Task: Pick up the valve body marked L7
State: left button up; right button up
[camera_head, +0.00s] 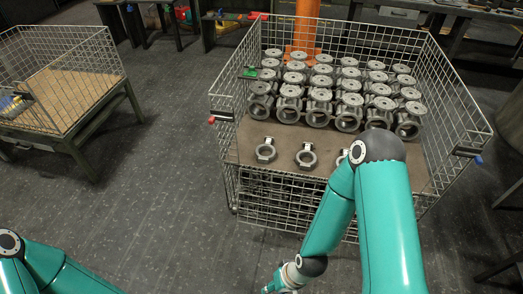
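Many grey valve bodies (320,105) stand in rows on the brown floor of a wire mesh crate (235,215). Nearer the front of the crate, a separate front row shows a valve body at the left (266,151) and another beside it (306,157). A third (342,158) is partly hidden behind my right arm. No L7 mark can be read on any of them at this size. My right arm crosses in front of the crate, and its wrist drops to the bottom edge of the view. Only my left arm's links show at lower left.
The crate's mesh walls rise at the back and sides; its front side is low. A second mesh crate (62,88) on a stand is at the left. An orange post (306,22) stands behind the main crate. Dark floor (165,160) between the crates is clear.

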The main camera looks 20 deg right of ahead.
aim_at(267, 146)
jog(key=i, duration=1.35)
jog(key=u, duration=0.05)
